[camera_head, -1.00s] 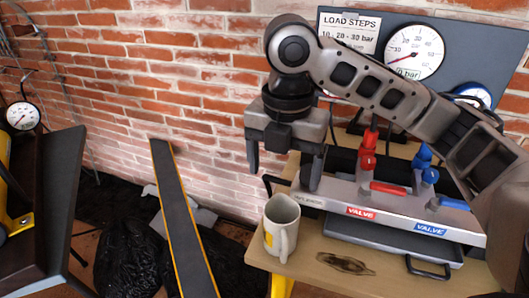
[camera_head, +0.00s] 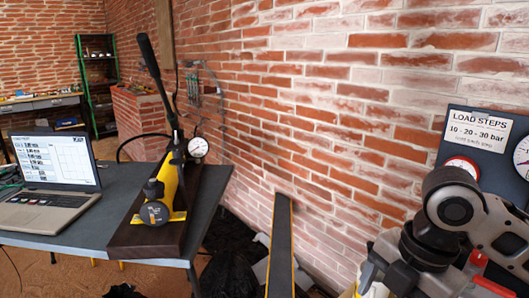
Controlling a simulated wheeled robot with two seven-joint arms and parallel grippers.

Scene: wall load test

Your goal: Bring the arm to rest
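My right arm comes in at the lower right, with its grey wrist joint in front of the board (camera_head: 480,150) marked "LOAD STEPS". The body of my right gripper (camera_head: 403,274) shows only in part below the wrist, at the bottom edge. Its fingers are hidden or cut off, so I cannot tell whether it is open or shut. My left arm and gripper are not in view.
A yellow hand pump (camera_head: 168,190) with a dark lever and round gauge (camera_head: 198,147) stands on a grey table (camera_head: 88,241). A laptop (camera_head: 48,182) is left of it. A dark, yellow-edged beam (camera_head: 281,245) leans at the brick wall. Shelves stand far left.

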